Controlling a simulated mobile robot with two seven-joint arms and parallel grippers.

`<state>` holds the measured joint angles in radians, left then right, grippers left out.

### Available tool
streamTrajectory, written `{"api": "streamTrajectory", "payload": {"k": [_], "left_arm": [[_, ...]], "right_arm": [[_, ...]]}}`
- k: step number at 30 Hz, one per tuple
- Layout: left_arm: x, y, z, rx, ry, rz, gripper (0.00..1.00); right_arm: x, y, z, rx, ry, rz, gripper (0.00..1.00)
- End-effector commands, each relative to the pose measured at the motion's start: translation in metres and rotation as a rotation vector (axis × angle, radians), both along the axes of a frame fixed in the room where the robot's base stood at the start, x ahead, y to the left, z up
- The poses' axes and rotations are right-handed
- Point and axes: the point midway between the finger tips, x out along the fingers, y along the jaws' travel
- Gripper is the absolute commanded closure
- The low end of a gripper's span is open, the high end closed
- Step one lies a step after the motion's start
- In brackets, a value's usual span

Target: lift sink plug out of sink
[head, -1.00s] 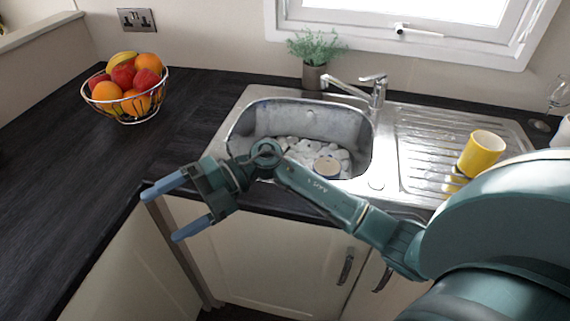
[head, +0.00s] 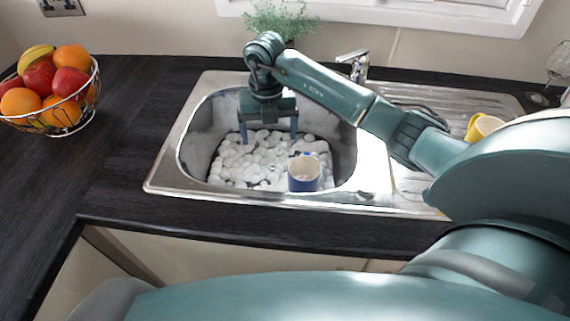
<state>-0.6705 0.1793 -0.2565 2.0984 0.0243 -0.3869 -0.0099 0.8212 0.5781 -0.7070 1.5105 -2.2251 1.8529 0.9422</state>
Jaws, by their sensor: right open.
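The metal sink (head: 168,172) is in the middle of the head view, its bowl partly filled with white suds. I cannot see the sink plug; the suds and my gripper cover much of the bowl floor. My right gripper (head: 269,140) points down inside the bowl, toward its back half. Its two blue fingers are spread apart, with their tips at or just above the suds and nothing visible between them. My left gripper is not in view.
A blue and white mug (head: 304,177) stands in the suds at the bowl's front right. A yellow mug (head: 482,127) is on the drainer, partly behind my arm. The tap (head: 356,64) and a plant (head: 280,20) are behind the sink. A fruit bowl (head: 62,118) stands left.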

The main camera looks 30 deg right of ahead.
Motion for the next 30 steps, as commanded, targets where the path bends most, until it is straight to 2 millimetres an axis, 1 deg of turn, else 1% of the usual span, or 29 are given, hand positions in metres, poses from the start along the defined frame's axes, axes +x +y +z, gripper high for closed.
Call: {"api": "streamTrajectory", "payload": {"k": [5, 9, 12, 15, 20, 27, 30], "left_arm": [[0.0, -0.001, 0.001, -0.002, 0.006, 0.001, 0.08], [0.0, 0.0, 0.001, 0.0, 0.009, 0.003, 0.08], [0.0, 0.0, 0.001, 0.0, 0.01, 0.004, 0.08], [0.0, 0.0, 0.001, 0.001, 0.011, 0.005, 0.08], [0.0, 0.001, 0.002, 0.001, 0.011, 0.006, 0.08], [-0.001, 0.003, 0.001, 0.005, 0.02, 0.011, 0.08], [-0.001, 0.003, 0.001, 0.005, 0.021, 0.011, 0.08]], "right_arm": [[-0.001, -0.001, -0.022, -0.008, 0.002, -0.007, 0.11], [-0.001, -0.001, -0.05, -0.006, 0.004, -0.006, 0.11], [-0.001, -0.001, -0.066, -0.006, 0.001, -0.007, 0.11], [0.0, -0.001, -0.076, -0.005, 0.0, -0.005, 0.11], [0.0, -0.001, -0.086, -0.005, 0.0, -0.005, 0.11], [0.001, -0.002, -0.122, -0.005, 0.002, -0.006, 0.11], [0.002, -0.002, -0.13, -0.004, 0.0, -0.005, 0.11]]}}
